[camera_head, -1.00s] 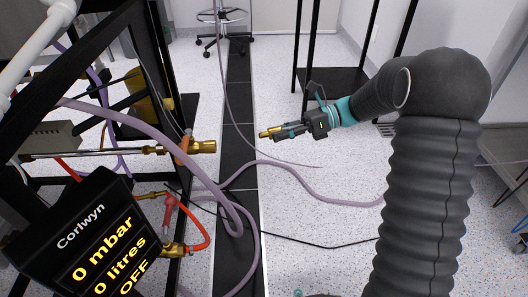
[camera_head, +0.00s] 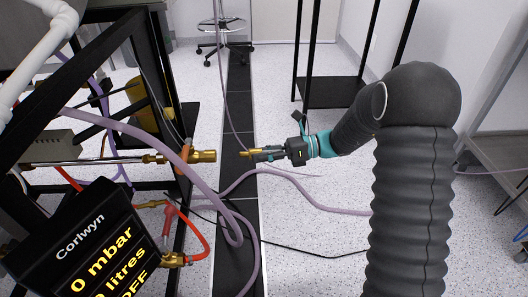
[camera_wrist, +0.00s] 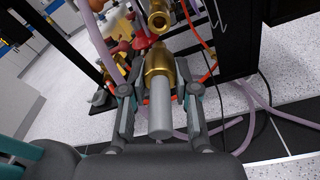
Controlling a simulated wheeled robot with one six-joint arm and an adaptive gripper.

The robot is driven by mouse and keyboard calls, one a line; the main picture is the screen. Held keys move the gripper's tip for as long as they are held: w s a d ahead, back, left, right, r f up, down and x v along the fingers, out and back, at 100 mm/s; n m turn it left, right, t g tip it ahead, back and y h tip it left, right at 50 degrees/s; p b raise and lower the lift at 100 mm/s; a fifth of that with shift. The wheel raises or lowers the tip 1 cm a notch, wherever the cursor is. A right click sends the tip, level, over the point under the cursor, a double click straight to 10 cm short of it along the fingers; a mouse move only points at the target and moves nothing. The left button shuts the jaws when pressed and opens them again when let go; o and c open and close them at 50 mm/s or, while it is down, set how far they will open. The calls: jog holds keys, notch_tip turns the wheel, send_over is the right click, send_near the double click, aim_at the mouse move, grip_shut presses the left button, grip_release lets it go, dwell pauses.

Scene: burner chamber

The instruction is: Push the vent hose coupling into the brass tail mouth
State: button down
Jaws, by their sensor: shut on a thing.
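The vent hose coupling (camera_head: 246,154) has a brass front end and points left in the head view. In the wrist view the coupling (camera_wrist: 158,66) shows its wider brass collar and a grey cylinder behind it. My gripper (camera_head: 262,154) is shut on it, with one finger on each side in the wrist view (camera_wrist: 158,90). The brass tail (camera_head: 204,156) sticks out rightward from the black frame, with a visible gap to the coupling at about the same height. In the wrist view the tail (camera_wrist: 159,18) lies just beyond the coupling; its mouth's depth is hard to judge.
A lilac hose (camera_head: 205,190) loops in front of the frame close to the tail. An orange hose (camera_head: 205,235) and a red-handled valve (camera_head: 169,217) sit below. The Corlwyn display (camera_head: 92,245) stands at lower left.

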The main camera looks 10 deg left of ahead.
aim_at(243, 156)
jog(key=shift+r+p+x, duration=0.1)
jog(key=shift+p+x, duration=0.2)
jog(key=shift+x, duration=0.95)
jog(key=shift+r+p+x, duration=0.15)
jog(key=shift+p+x, duration=0.1)
jog(key=shift+x, duration=0.95)
jog(key=shift+p, duration=0.65)
jog(key=shift+p+x, duration=0.5)
jog(key=shift+x, duration=1.3)
jog(key=c, duration=0.8)
grip_release()
jog(key=shift+w+a+r, duration=0.1)
jog(key=shift+w+r, duration=0.05)
jog(key=shift+r, duration=0.05)
jog(key=v, duration=1.2)
